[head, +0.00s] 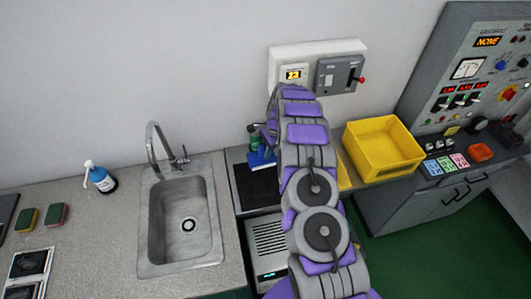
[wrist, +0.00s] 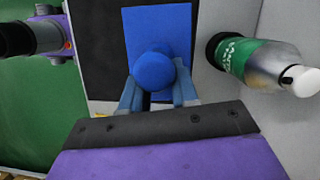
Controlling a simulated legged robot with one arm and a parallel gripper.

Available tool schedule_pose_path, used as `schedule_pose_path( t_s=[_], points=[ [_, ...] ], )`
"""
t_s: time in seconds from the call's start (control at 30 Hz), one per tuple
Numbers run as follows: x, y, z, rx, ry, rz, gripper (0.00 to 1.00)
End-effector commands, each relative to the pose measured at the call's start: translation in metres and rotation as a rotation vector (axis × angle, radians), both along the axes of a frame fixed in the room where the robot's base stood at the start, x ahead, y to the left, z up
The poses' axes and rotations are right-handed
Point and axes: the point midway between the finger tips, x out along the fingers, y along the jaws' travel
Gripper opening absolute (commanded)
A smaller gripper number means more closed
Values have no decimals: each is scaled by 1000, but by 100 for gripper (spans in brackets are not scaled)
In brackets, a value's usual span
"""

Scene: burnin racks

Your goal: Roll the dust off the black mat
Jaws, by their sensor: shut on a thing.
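The black mat (head: 257,187) lies on the counter right of the sink, partly covered by my arm in the head view. It also shows as a dark area behind the tool in the wrist view (wrist: 101,58). My gripper (wrist: 158,90) is shut on a blue tool (wrist: 158,25), with its fingers on either side of the round blue knob. The tool's flat blue face lies over the mat's right part in the wrist view. In the head view the blue tool (head: 262,158) is at the mat's far end. I cannot tell whether it touches the mat. No dust can be made out.
A green and silver bottle (wrist: 255,62) stands close to the right of the tool in the wrist view. A yellow bin (head: 383,150) is right of my arm. The sink (head: 183,222) with its faucet is on the left. The wall is close behind.

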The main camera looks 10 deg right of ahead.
Motion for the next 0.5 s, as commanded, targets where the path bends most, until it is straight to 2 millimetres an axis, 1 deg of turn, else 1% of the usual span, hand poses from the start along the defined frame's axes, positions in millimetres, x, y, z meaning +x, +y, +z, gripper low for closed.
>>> schedule_pose_path(
  t_s=[0.07, 0.37, 0.5],
  points=[
    [0, 0, 4, 0, -1, 0, 0],
    [0, 0, 4, 0, 0, 0, 0],
    [0, 0, 12, -1, -1, 1, 0]
  ],
)
